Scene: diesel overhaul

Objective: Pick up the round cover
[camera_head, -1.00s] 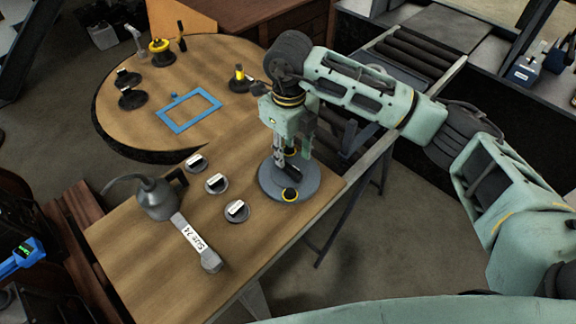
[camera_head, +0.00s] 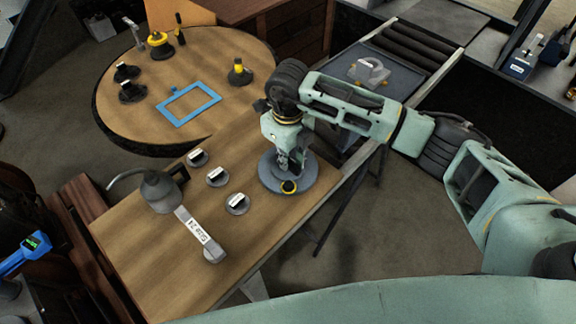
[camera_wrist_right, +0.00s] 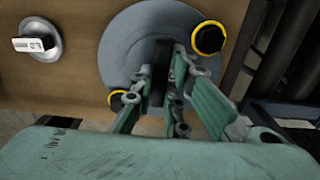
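The round cover (camera_head: 306,182) is a grey disc lying flat on the table near its right edge. It carries a dark raised handle and yellow-ringed black knobs. It also shows in the right wrist view (camera_wrist_right: 122,48). My right gripper (camera_head: 291,164) is down at the middle of the cover, partly hiding it. In the right wrist view its fingers (camera_wrist_right: 164,72) stand on either side of the dark handle. I cannot tell whether the pads press on it. My left gripper is not in view.
Several small labelled discs (camera_head: 237,203) lie left of the cover. A grey can with a spout (camera_head: 158,190) and a labelled wrench-like tool (camera_head: 200,238) are further left. A blue frame (camera_head: 188,104) lies on the round table section. A roller conveyor (camera_head: 412,46) stands behind my right arm.

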